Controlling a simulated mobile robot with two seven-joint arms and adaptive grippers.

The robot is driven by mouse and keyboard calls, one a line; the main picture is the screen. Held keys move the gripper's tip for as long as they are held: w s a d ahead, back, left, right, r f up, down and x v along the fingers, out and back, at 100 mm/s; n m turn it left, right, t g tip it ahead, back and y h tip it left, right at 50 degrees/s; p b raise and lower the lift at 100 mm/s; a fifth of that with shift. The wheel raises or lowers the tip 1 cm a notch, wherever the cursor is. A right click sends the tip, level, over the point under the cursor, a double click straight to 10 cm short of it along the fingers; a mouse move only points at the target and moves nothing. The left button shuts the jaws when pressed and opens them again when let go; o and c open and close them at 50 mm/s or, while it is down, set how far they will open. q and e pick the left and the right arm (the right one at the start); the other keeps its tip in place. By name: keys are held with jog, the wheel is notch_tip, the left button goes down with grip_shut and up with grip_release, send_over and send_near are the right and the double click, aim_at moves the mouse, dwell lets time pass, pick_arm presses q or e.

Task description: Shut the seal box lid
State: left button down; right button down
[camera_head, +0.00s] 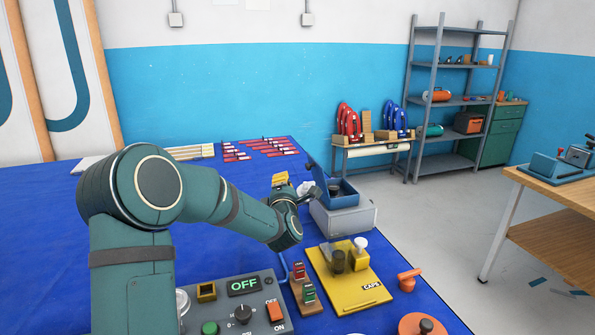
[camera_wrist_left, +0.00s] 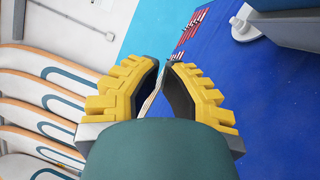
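The seal box (camera_head: 345,199) is a blue box on a light grey block in the head view, right of my left gripper. Its blue lid (camera_head: 316,175) stands open, tilted up on the box's left side. A dark round item shows inside the box. My left gripper (camera_head: 280,179), with yellow fingers, is left of the lid, and my wrist partly hides it. In the left wrist view its two fingertips (camera_wrist_left: 162,66) are close together with nothing held between them. I cannot tell whether it touches the lid. My right gripper is not in view.
A yellow caps board (camera_head: 366,291) and a grey control panel (camera_head: 238,310) lie in front on the blue table. Small red and green blocks (camera_head: 304,283) stand between them. Red-and-white pieces (camera_head: 268,147) lie at the back. A grey shelf (camera_head: 455,100) stands beyond.

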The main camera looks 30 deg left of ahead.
pick_arm(q)
jog(key=w+r, duration=0.1)
jog(key=w, duration=0.4)
jog(key=shift+w+d+r, duration=0.25)
jog(key=shift+w+d, duration=0.05)
jog(key=shift+w, duration=0.1)
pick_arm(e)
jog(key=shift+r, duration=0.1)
